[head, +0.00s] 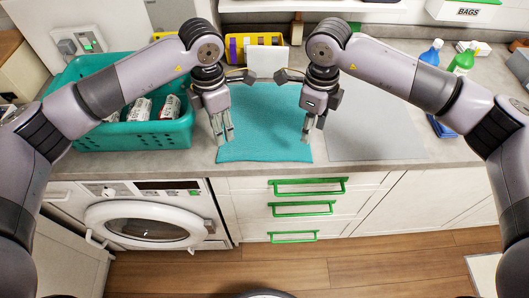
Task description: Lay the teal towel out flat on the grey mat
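The teal towel (265,122) lies spread out on the counter, left of the grey mat (372,128). It looks mostly flat, and a strip of counter shows between its right edge and the mat. My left gripper (224,142) points down at the towel's left edge, near its front corner. My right gripper (311,138) points down at the towel's right edge, near its front corner. Both grippers show a small gap between their fingers, with no cloth visibly raised between them. I cannot tell whether the fingertips touch the towel. The visible mat is bare.
A teal basket (118,136) with several cans stands at left. A yellow container (236,50) and a white block (267,61) stand behind the towel. Blue (431,53) and green (462,61) bottles stand at back right. Drawers with green handles (305,187) and a dryer (148,222) are below.

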